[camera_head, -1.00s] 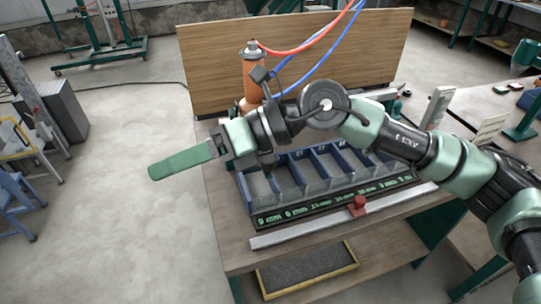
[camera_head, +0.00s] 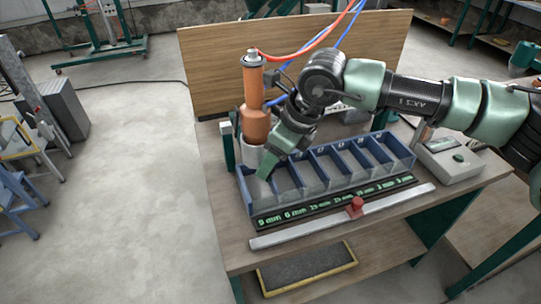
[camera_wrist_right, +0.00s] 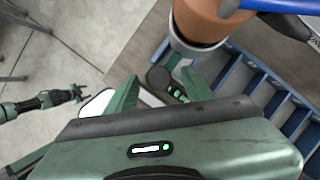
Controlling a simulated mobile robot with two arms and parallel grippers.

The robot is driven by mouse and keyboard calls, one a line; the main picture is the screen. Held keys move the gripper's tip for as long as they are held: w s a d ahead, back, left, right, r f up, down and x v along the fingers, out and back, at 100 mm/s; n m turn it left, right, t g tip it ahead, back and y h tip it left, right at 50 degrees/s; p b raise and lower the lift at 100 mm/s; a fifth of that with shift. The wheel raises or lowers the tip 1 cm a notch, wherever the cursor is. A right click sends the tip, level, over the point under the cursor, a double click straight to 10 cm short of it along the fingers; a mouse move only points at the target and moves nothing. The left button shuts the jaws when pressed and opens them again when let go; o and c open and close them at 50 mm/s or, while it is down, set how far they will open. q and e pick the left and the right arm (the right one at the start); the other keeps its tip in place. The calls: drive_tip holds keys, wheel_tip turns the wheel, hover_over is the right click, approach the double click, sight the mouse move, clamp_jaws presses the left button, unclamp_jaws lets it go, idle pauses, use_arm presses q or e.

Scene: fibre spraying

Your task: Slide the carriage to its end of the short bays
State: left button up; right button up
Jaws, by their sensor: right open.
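The red carriage (camera_head: 355,207) sits on a pale rail (camera_head: 300,229) in front of a row of blue bays (camera_head: 403,165), right of the rail's middle. A dark label strip (camera_head: 325,204) with green millimetre lengths runs between bays and rail. My right gripper (camera_head: 264,171) points down over the bays' left end, apart from the carriage. In the right wrist view my right gripper (camera_wrist_right: 158,88) is open, with nothing between its fingers. A green and black arm, seemingly my left, ends in a small gripper (camera_wrist_right: 76,94) there; its opening is too small to judge.
An orange cylinder (camera_head: 256,118) with a grey collar stands just behind the bays' left end, close to my right gripper. Red and blue hoses hang behind it before a wooden panel (camera_head: 215,65). A grey box (camera_head: 448,160) stands right of the bays. The space before the rail is clear.

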drive_tip(key=shift+a+f, duration=0.15)
drive_tip(key=shift+f, duration=0.25)
clamp_jaws()
drive_tip(key=shift+w+r, duration=0.1)
drive_tip(key=shift+r, duration=0.05)
idle(1.0)
